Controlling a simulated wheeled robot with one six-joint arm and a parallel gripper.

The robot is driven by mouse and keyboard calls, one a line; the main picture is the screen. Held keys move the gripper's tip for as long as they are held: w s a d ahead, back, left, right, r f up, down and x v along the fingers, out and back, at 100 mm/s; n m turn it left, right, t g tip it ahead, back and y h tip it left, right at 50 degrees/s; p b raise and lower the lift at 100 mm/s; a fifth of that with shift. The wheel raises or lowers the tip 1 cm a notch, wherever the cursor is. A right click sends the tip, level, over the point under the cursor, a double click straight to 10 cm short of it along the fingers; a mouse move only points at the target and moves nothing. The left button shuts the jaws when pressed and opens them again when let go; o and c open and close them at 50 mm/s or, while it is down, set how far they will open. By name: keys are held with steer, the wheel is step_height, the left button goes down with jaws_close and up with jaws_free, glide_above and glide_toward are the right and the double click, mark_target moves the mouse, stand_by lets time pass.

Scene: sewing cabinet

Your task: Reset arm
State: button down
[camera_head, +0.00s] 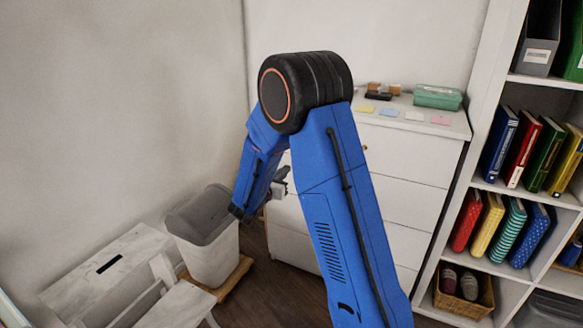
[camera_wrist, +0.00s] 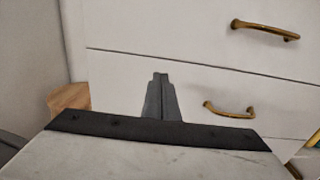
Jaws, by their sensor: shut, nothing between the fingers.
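My arm is blue with a black joint and is bent in front of the white drawer cabinet (camera_head: 405,155) in the head view. My gripper (camera_head: 280,184) shows partly behind the forearm, in front of the cabinet's left side. In the wrist view my gripper (camera_wrist: 160,76) has its two grey fingers together, with nothing between them. The cabinet's white drawer fronts (camera_wrist: 130,30) fill the wrist view behind the fingers. A gold upper handle (camera_wrist: 265,30) and a gold lower handle (camera_wrist: 228,110) are to the right of the fingers.
A bookshelf (camera_head: 478,130) stands at right. A green box (camera_head: 437,97), coloured notes (camera_head: 389,112) and small items lie on the cabinet top. Floor shows between bin and cabinet.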

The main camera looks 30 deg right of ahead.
steer(key=v, duration=0.6)
steer(key=s+d+r+m+g+y, duration=0.1)
steer(key=s+d+r+m+g, duration=0.15)
steer(key=s+m, duration=0.45)
steer(key=s+d+r+m+g+y, duration=0.1)
steer(key=s+d+m+g, duration=0.25)
steer(key=s, duration=0.75)
steer(key=s+d+r+m+g+y, duration=0.1)
steer(key=s+d+r+m+g, duration=0.2)
steer(key=s, duration=0.5)
steer(key=s+a+m+t+y, duration=0.2)
steer(key=s+a+m+y, duration=0.9)
steer(key=s+a, duration=0.3)
steer(key=shift+s+a+m+t, duration=0.4)
steer(key=shift+s+m, duration=0.15)
steer(key=shift+s, duration=1.05)
